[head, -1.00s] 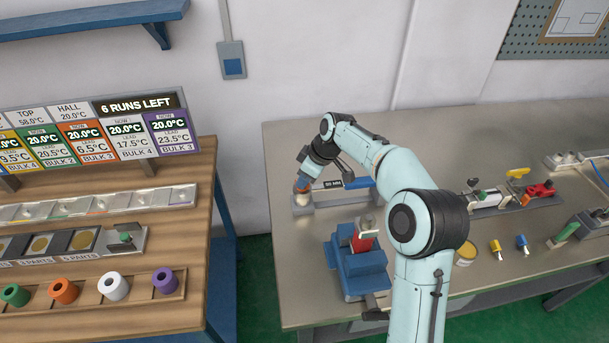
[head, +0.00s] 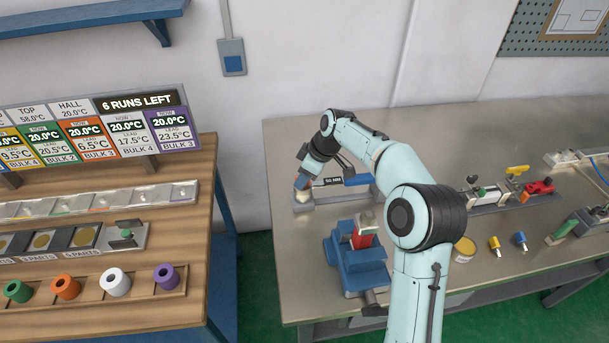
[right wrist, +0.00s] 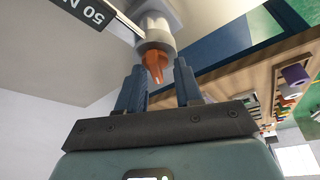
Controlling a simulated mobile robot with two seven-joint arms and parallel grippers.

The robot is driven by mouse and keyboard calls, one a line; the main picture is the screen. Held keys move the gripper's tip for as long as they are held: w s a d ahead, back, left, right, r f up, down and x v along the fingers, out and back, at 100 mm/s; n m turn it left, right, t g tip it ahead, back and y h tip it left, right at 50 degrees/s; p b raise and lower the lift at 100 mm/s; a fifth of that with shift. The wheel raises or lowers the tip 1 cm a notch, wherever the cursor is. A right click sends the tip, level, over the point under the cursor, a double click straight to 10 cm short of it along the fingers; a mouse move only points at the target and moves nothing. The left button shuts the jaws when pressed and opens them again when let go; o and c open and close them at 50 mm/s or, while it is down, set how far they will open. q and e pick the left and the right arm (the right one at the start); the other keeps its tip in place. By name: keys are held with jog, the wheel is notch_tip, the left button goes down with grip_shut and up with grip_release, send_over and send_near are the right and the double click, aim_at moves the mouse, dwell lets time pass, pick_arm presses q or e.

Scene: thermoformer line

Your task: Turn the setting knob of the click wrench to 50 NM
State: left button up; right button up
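The click wrench (head: 358,181) lies in a grey holder (head: 335,199) near the back left of the metal bench, its blue part to the right. A dark label (right wrist: 83,12) beside it shows "50 N" in the right wrist view, cut off by the edge; it reads as 50 NM in the head view. The setting knob (right wrist: 155,62) has an orange end piece below a pale round collar. My right gripper (right wrist: 159,72) has its blue fingers apart, one on each side of the orange piece, with no clear grip. My left gripper is not in view.
A blue vise with a red part (head: 364,240) stands in front of the wrench. Tools, a yellow tin (head: 464,249) and small yellow and blue pieces lie to the right. A wooden board table (head: 190,250) stands at the left, across a gap.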

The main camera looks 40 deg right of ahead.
jog(key=shift+d+f, duration=0.1)
jog(key=shift+f, duration=0.05)
jog(key=shift+d+r, duration=0.1)
jog(key=shift+r, duration=0.1)
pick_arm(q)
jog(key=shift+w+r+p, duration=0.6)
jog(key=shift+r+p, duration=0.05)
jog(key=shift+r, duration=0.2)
pick_arm(e)
jog(key=v, duration=1.3)
jog(key=shift+r, duration=0.2)
jog(key=shift+a, duration=0.2)
